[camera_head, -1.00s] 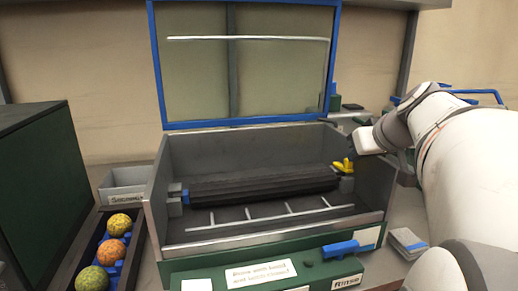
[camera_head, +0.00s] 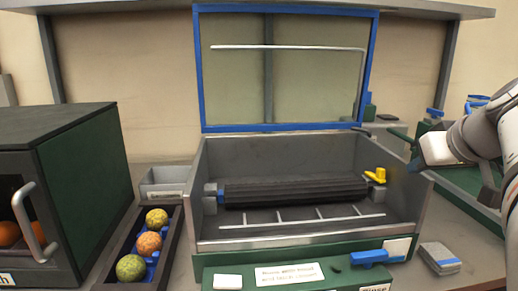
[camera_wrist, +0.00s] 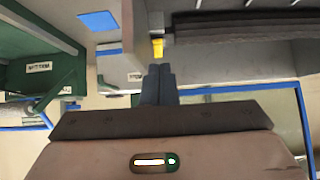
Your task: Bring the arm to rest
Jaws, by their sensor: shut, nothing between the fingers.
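My arm reaches in from the right edge of the head view. My gripper (camera_head: 413,165) is at the right wall of the open washer box (camera_head: 300,242), near the yellow knob (camera_head: 377,175). In the wrist view my gripper's two dark fingers (camera_wrist: 158,72) lie together with nothing between them. The yellow knob (camera_wrist: 157,47) shows just beyond the fingertips there. I cannot tell how far apart they are.
The washer's blue-framed lid (camera_head: 290,127) stands open. A green cabinet (camera_head: 95,180) with a handle stands far left. A small grey stack (camera_head: 440,257) lies right of the washer.

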